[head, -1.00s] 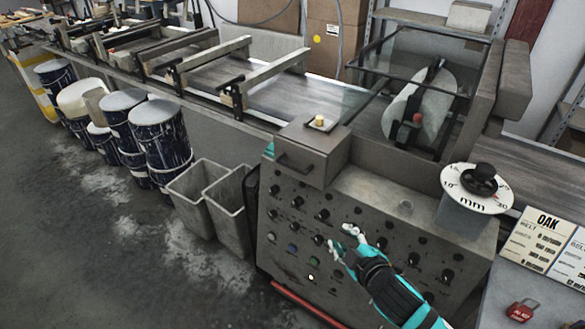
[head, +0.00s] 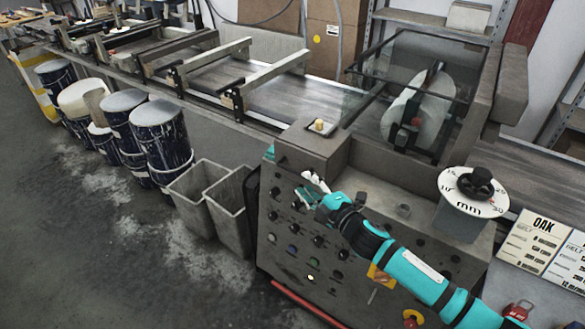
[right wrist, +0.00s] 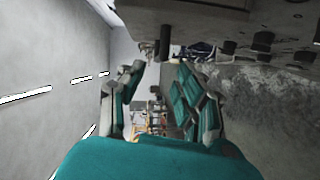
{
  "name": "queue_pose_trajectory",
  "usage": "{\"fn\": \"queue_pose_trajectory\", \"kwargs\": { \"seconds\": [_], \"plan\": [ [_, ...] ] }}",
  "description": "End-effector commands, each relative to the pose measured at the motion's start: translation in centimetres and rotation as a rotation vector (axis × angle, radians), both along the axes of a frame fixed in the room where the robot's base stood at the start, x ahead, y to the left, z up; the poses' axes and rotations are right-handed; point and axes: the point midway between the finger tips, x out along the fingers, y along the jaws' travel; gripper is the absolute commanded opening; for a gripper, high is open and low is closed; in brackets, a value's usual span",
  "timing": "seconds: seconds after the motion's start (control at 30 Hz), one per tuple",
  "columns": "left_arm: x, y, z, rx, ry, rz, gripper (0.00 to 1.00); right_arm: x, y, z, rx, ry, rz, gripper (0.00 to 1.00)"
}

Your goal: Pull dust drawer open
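The dust drawer (head: 308,146) is a grey box front at the upper left of the control cabinet (head: 285,225). Its bar handle is mostly hidden in the head view, with only a dark bit near its left end showing. My right gripper (head: 307,190) is just below and in front of the drawer's lower edge. In the right wrist view its fingers (right wrist: 160,75) are spread apart with nothing seen held between them. I cannot tell whether they touch the handle. The drawer looks closed.
A small tray (head: 321,127) with a yellowish block lies on top of the drawer housing. A round mm dial (head: 473,190) stands at the right. Two grey bins (head: 230,205) and several paint-stained drums (head: 160,140) stand to the left. Knobs and buttons cover the cabinet front.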

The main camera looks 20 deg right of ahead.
Motion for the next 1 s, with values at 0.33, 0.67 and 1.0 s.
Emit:
{"fn": "queue_pose_trajectory", "kwargs": {
  "seconds": [0.33, 0.67, 1.0],
  "plan": [
    [0.0, 0.0, 0.8, 0.000, 0.000, 0.000, 0.46, 6.1, 1.7, -0.5, 0.001, 0.000, -0.001, 0.34],
    [0.0, 0.0, 0.9, 0.000, 0.000, 0.000, 0.46, 7.4, 2.1, -0.7, 0.001, 0.001, 0.000, 0.34],
    [0.0, 0.0, 0.9, -0.001, 0.000, -0.001, 0.46, 7.3, 2.1, -0.7, 0.001, 0.001, 0.000, 0.11]
  ]
}}
